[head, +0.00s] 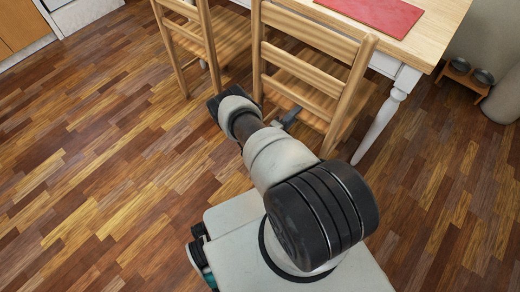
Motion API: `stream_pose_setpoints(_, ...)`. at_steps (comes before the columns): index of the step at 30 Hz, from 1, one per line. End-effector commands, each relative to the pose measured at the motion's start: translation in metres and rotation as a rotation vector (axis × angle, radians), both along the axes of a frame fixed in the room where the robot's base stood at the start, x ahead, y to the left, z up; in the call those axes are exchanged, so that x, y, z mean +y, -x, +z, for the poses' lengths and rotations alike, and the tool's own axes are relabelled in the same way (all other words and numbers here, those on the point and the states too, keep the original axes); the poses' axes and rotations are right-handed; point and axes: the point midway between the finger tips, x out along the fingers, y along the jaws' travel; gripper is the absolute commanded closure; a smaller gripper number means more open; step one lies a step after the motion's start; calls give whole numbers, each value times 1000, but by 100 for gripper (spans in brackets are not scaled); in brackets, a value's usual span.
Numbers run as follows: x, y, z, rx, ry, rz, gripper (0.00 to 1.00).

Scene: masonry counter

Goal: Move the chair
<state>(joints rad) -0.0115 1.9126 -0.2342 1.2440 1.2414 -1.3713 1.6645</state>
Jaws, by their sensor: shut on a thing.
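A light wooden chair (318,28) with a slatted back stands at the table in the upper middle, its back towards me. A second, similar wooden chair (208,22) stands just to its left. My gripper (292,115) is at the lower back of the right chair, mostly hidden behind my arm. It is shut on this chair; which bar it grips is hard to make out. The wooden table (425,42) with white legs is behind the right chair, and the chair's seat is partly under the table edge.
A red mat (380,9) lies on the table top. A white table leg (380,125) stands close to the right of the held chair. A small wooden stand with bowls (461,66) is at the far right. The wooden floor (95,150) is clear at left and lower right.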

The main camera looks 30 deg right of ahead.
Motion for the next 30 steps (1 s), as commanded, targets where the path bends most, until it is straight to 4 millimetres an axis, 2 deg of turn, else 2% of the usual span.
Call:
stream_pose_setpoints(5,0,5,-4,9,-7,-6,100)
stream_pose_setpoints(6,0,5,-4,9,-7,-7,75)
stream_pose_setpoints(9,0,4,-3,7,-7,-6,58)
stream_pose_setpoints(10,0,4,-2,7,-6,-5,56)
stream_pose_setpoints(24,2,2,1,2,-2,-2,56)
stream_pose_setpoints(30,23,10,2,3,-3,0,56)
